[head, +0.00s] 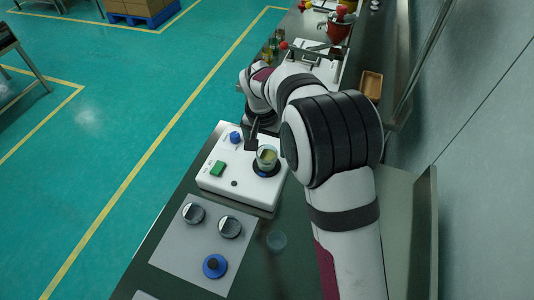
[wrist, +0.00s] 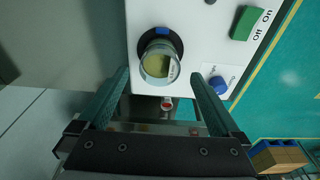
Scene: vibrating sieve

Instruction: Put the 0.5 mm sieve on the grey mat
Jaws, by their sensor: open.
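A clear round sieve (head: 267,155) with yellowish material in it stands on the black round plate of the white shaker (head: 215,183). In the wrist view the sieve (wrist: 160,62) carries a label too small to read, so I cannot tell its mesh size. My gripper (wrist: 159,75) is open, its fingers apart on both sides of the sieve's near edge, with nothing held. In the head view my gripper (head: 252,137) is a dark shape beside the sieve, partly hidden by my arm. The grey mat (head: 175,258) lies in front of the shaker.
Two metal-rimmed round pieces (head: 230,227) and a blue round piece with a dark knob (head: 214,266) occupy the mat. The shaker has a green switch (wrist: 245,23) and blue knob (wrist: 218,85). A wooden tray (head: 371,85) is farther back.

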